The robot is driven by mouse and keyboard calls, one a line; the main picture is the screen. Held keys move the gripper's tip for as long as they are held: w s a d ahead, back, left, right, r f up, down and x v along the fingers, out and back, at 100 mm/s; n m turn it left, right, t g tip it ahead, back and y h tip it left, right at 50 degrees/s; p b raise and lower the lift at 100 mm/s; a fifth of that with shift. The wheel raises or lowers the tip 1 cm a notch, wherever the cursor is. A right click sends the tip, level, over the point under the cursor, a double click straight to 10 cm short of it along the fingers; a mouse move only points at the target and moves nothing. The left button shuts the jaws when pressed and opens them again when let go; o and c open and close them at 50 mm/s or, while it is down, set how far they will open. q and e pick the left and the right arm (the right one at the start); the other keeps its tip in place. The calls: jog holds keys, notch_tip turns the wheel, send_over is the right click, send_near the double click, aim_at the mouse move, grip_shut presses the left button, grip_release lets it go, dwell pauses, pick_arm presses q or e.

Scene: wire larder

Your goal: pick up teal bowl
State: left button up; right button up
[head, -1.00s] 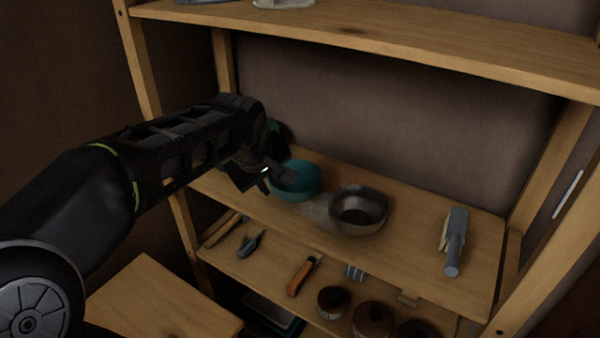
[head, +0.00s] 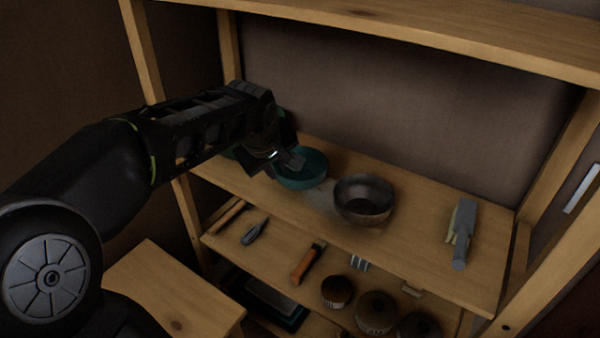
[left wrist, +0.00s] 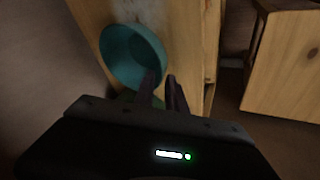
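The teal bowl (head: 308,174) stands upright on the middle shelf (head: 420,240), left of a dark metal bowl. My left gripper (head: 292,160) is at the teal bowl's near-left rim and hides part of it. In the left wrist view the teal bowl (left wrist: 128,52) lies just beyond the fingertips (left wrist: 161,80). The two fingers are apart with a gap between them; one overlaps the bowl's rim in the picture and the other is beside it. I cannot tell whether they touch the bowl. My right gripper is not in view.
The metal bowl (head: 363,200) is close on the teal bowl's right. A green thing (head: 236,153) is partly hidden behind my left arm. A grey tool (head: 463,232) lies at the shelf's right. Tools and round pots (head: 375,312) are on the lower shelf. The upper shelf (head: 400,35) is overhead.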

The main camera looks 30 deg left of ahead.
aim_at(279, 174)
pick_arm(q)
jog(key=shift+f, duration=0.1)
jog(key=x, duration=0.5)
jog(key=shift+w+a, duration=0.1)
jog(key=shift+c, duration=0.4)
grip_shut()
dwell(1.2)
